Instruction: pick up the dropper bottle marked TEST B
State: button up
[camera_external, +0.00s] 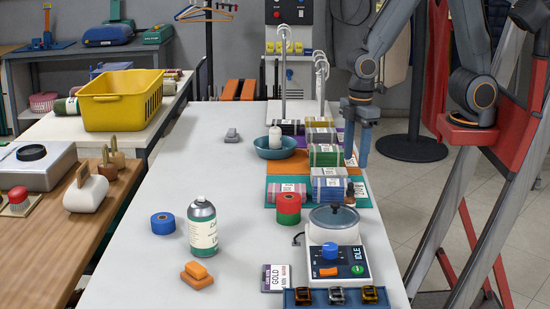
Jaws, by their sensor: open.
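A small dark brown dropper bottle (349,193) stands at the right side of the white table, just behind a white pot with a dark lid. Its lower part is partly hidden by the pot, and I cannot read any TEST B marking on it. My gripper (356,158) points down above the right edge of the table, behind and above the bottle and close to the stacks of folded cloth. It is open, with nothing seen between its fingers, and it is apart from the bottle.
Folded cloth stacks (328,185) lie just left of the bottle. Red and green tape rolls (288,208), the lidded pot (333,226) and a control box marked IDLE (338,265) stand in front. A spray can (203,228) stands left. The table's middle (232,170) is clear.

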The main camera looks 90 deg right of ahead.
aim_at(350, 190)
jog(key=a+n, duration=0.3)
jog(key=a, duration=0.1)
jog(key=w+a+n, duration=0.1)
jog(key=a+n, duration=0.2)
jog(key=a, duration=0.1)
jog(key=w+a+n+p, duration=0.1)
jog(key=a+n, duration=0.2)
jog(key=a, duration=0.1)
jog(key=shift+a+f, duration=0.2)
jog(key=shift+a, duration=0.2)
jog(key=shift+a+f, duration=0.15)
jog(key=shift+f, duration=0.1)
jog(key=shift+w+d+f+p, duration=0.2)
jog(key=shift+f+p, duration=0.3)
jog(key=shift+f, duration=1.35)
jog(key=shift+w+d+f+p, duration=0.15)
jog(key=shift+f+p, duration=0.3)
jog(key=shift+f, duration=1.4)
jog(key=shift+a, duration=0.1)
jog(key=c, duration=1.1)
jog(key=shift+r, duration=0.1)
jog(key=shift+c, duration=0.2)
